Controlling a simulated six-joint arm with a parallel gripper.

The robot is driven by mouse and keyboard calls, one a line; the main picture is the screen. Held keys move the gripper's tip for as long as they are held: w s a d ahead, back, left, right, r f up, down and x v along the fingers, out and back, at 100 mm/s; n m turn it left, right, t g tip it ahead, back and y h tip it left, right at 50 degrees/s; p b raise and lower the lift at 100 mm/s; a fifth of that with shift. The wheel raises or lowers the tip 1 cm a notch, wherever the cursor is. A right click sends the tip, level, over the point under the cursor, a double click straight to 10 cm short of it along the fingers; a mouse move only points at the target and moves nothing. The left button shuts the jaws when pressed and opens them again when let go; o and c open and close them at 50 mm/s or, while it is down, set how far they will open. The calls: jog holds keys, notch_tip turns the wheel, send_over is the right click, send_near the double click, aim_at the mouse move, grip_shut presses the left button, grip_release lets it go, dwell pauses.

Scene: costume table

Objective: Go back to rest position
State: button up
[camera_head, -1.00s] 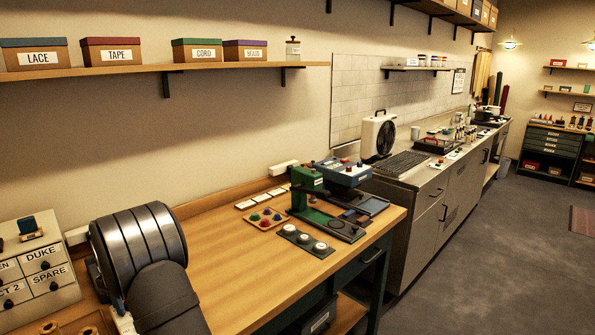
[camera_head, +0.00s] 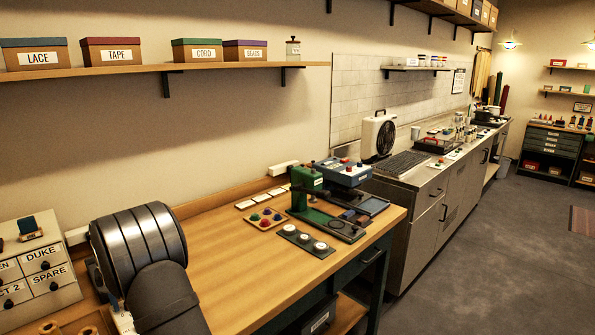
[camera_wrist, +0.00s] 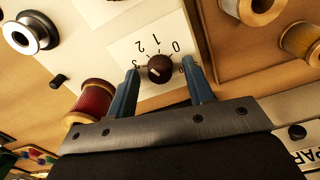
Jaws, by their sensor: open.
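My gripper (camera_wrist: 160,66) shows in the wrist view with its two blue fingers apart and nothing held between them. A dark round knob (camera_wrist: 160,69) on a pale dial plate (camera_wrist: 127,48) marked with numbers appears between the fingertips. I cannot tell whether the fingers are around it or short of it, and no contact is clear. In the head view my grey arm stands at the lower left, and the gripper itself is hidden there.
A red thread spool (camera_wrist: 91,101) is close beside the left finger. Gold spools (camera_wrist: 300,40) and a metal-rimmed bobbin (camera_wrist: 30,33) lie around. Labelled drawers (camera_head: 42,267) stand left of my arm. A green press (camera_head: 308,190) stands right; the wooden table (camera_head: 215,255) between is bare.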

jog(key=shift+m, duration=0.7)
